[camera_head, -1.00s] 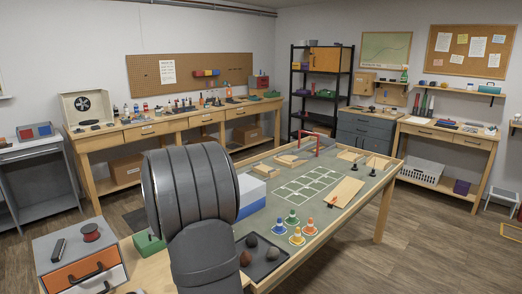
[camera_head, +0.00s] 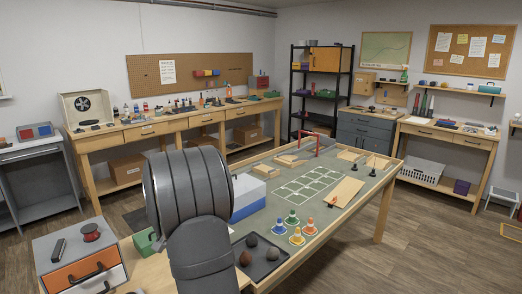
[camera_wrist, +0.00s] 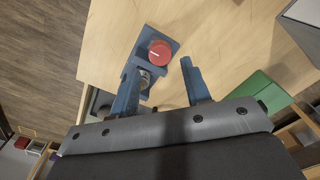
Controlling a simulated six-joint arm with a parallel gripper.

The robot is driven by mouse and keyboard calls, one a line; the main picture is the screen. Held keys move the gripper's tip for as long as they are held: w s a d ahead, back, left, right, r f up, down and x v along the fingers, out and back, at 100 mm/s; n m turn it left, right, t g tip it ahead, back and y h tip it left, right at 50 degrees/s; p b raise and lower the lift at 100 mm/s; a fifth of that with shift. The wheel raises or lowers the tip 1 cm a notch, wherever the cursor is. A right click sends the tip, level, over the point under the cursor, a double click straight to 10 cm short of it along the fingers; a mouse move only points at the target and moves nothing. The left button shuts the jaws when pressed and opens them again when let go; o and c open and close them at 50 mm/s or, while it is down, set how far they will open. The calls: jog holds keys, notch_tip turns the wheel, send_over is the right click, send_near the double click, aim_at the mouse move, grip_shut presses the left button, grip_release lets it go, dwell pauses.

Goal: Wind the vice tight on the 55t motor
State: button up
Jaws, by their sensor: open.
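The small blue vice (camera_wrist: 142,37) sits on a pale wood bench top in the wrist view, with a round red knob (camera_wrist: 160,52) on it. A silvery cylinder (camera_wrist: 146,79), likely the 55t motor, shows at the vice beside my left finger and is partly hidden by it. My gripper (camera_wrist: 162,84) is open, its two blue-grey fingers apart with the knob beyond the tips, roughly between them. I cannot tell whether a finger touches the vice. In the head view my arm hides the vice, the motor and the gripper.
A green box (camera_wrist: 258,92) stands right of my gripper in the wrist view, and a grey box edge (camera_wrist: 302,22) shows at upper right. In the head view, a drawer unit (camera_head: 82,270) with a red spool (camera_head: 91,232) stands left. Cones and a dark tray (camera_head: 262,262) are right.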

jog(key=shift+f, duration=0.15)
jog(key=shift+f, duration=2)
jog(key=shift+c, duration=0.2)
jog(key=c, duration=0.8)
jog(key=shift+m, duration=1.5)
